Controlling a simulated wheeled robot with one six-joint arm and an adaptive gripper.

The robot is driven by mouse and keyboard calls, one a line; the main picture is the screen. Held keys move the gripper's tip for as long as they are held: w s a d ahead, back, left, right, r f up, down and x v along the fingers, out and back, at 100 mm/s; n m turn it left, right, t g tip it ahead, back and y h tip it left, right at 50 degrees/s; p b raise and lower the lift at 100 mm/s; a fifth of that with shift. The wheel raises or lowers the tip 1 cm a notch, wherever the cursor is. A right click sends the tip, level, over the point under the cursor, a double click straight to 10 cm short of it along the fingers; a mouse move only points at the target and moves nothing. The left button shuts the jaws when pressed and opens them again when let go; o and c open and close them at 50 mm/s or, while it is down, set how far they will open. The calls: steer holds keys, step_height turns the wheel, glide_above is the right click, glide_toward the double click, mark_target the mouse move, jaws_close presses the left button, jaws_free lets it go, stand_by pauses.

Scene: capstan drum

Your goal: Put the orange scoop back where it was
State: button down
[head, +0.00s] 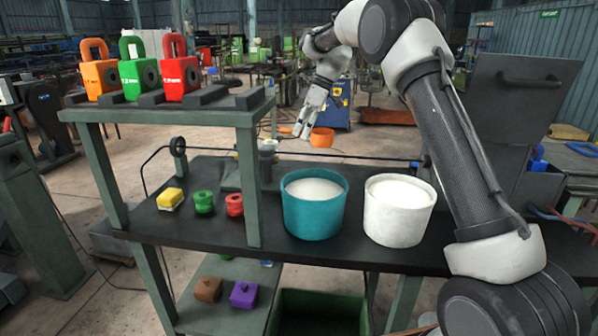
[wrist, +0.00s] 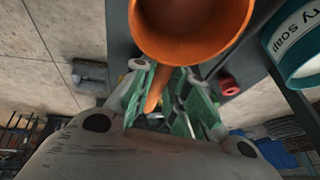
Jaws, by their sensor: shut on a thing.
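The orange scoop (head: 322,138) is held in the air beyond the far edge of the dark bench, behind the teal tub (head: 314,213). In the wrist view the scoop's round bowl (wrist: 190,28) fills the top middle, and its handle runs down between the green-padded fingers. My gripper (head: 304,127) is shut on the handle; it also shows in the wrist view (wrist: 166,98). The teal tub and the white tub (head: 399,211) stand side by side on the bench, both holding white powder. Part of the teal tub, with lettering, shows at the right of the wrist view (wrist: 284,50).
A raised shelf (head: 235,117) at left carries orange, green and red padlocks (head: 137,70). Yellow, green and red small pieces (head: 204,201) lie on the bench below it. A thin rail (head: 335,155) runs along the back. A grey open-lidded box (head: 515,110) stands at right.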

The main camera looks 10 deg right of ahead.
steer(key=shift+f, duration=4.75)
steer(key=shift+f, duration=0.1)
steer(key=c, duration=1.4)
jaws_free()
